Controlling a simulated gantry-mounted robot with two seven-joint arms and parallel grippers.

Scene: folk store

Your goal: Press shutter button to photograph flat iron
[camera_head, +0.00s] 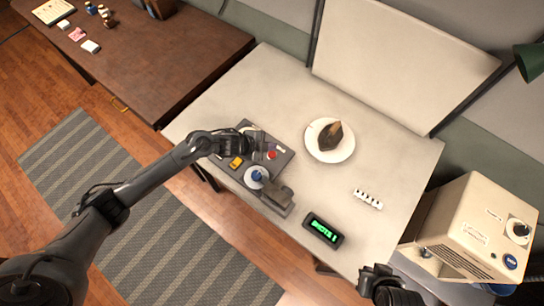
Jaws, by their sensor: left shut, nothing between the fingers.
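The flat iron (331,136), dark with a brown wooden handle, sits on a round white plate (316,148) on the pale table. A grey control panel (285,155) lies left of it, with a red button (271,155), a yellow control (236,162) and a blue knob (256,175) on a pale disc. No lettering is readable there to confirm which is the shutter button. My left gripper (259,151) is shut and empty over the panel's far part, beside the red button; contact cannot be told. My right gripper (378,275) is at the bottom edge, its fingers unclear.
A black display (322,229) shows green text that looks like "SHOTS 1". A small white strip (368,199) lies on the table (225,95). A backdrop board (400,60) stands behind. A beige machine (470,225) stands right. A brown desk (160,60) is at upper left.

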